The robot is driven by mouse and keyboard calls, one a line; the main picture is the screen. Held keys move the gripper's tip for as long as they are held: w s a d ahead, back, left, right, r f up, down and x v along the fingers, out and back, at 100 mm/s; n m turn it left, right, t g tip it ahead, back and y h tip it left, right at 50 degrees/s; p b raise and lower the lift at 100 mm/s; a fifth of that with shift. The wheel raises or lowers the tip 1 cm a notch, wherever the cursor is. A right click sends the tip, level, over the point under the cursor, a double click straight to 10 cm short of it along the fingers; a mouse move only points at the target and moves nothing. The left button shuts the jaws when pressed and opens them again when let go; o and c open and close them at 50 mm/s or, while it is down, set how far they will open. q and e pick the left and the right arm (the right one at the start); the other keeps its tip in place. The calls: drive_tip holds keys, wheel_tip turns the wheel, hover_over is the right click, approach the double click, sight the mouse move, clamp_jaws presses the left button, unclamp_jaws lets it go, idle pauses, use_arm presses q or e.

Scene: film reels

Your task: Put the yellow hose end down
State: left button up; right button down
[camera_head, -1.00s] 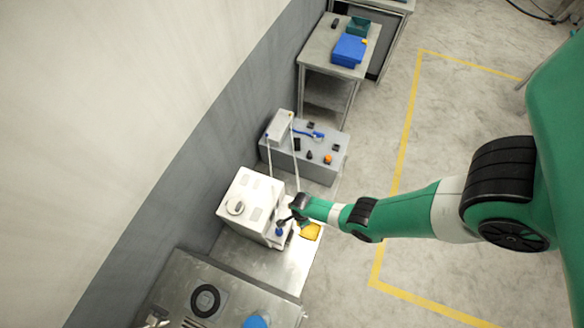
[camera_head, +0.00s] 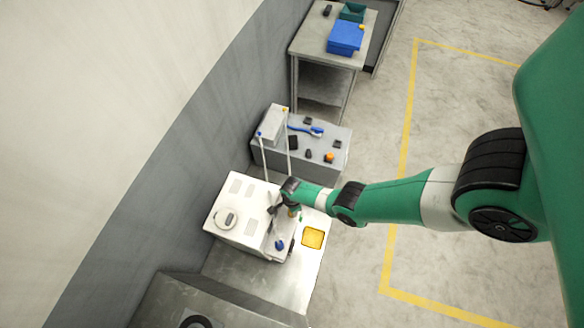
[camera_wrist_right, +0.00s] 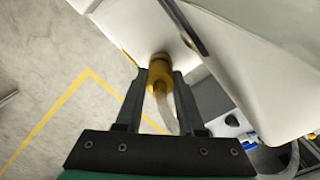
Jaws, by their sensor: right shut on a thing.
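The yellow hose end (camera_wrist_right: 160,70) is between the fingers of my right gripper (camera_wrist_right: 158,82) in the right wrist view, with a pale hose (camera_wrist_right: 167,112) running from it back between the fingers. The right gripper is shut on it. In the head view my right gripper (camera_head: 294,212) hangs beside the front of the white machine (camera_head: 232,220), and the hose end is mostly hidden there. A yellow square pad (camera_head: 313,238) lies just below and right of the gripper, apart from it. My left gripper is not in view.
A blue knob (camera_head: 279,245) is on the machine's front side. A grey box (camera_head: 325,169) with small parts stands behind it. A farther table (camera_head: 306,48) holds a blue bin (camera_head: 345,37). Open floor with yellow lines lies to the right.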

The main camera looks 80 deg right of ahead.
drive_tip(key=shift+f, duration=0.25)
drive_tip(key=c, duration=0.5)
unclamp_jaws()
drive_tip(key=shift+r, duration=0.15)
wheel_tip(320, 180, up, 12)
drive_tip(key=p, duration=1.2)
drive_tip(key=shift+r, duration=0.1)
